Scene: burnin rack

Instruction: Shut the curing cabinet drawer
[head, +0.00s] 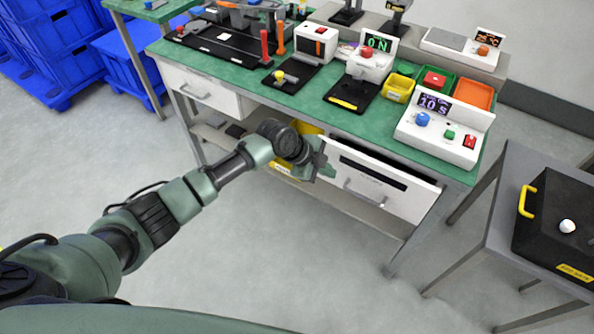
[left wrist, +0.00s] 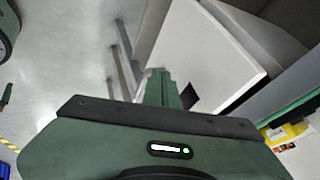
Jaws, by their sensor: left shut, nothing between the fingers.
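The white drawer (head: 410,203) is under the right part of the green-topped bench. Its front has a long black strip and a bar handle, and I cannot tell exactly how far it stands out. My left gripper (head: 328,168) is at the left end of this drawer front, with its fingers shut and empty. I cannot tell whether they touch it. In the left wrist view the shut fingers (left wrist: 160,85) point at a large white panel (left wrist: 205,45), which seems to be the drawer. My right gripper is not in view.
The bench (head: 300,100) carries several devices and coloured bins. Another white drawer (head: 215,98) is at its left. A grey side table (head: 490,220) with a black case (head: 560,215) stands at the right. Blue crates (head: 60,55) are at the far left. The floor in front is clear.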

